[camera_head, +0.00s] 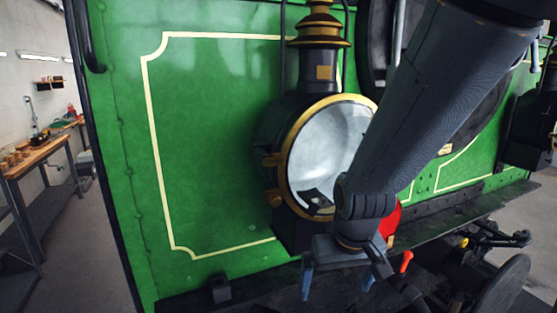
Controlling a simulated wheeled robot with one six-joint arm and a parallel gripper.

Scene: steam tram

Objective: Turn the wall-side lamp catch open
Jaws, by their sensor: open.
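A large round lamp (318,150) with a brass rim, pale glass and a black and brass chimney stands against the green tram front. Brass fittings (272,160) show on its left edge; I cannot tell whether one is the catch. My arm crosses in front of the lamp's right side and hides part of the rim there. My gripper (337,284) is open and empty, below the lamp, with blue-tipped fingers spread apart. It appears clear of the lamp.
A black ledge (470,213) runs along the tram front below the lamp. A red round thing (391,220) and a red-tipped lever (406,261) are close to my wrist. Another dark lamp (533,125) is at the right. A workbench (45,152) stands along the left wall.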

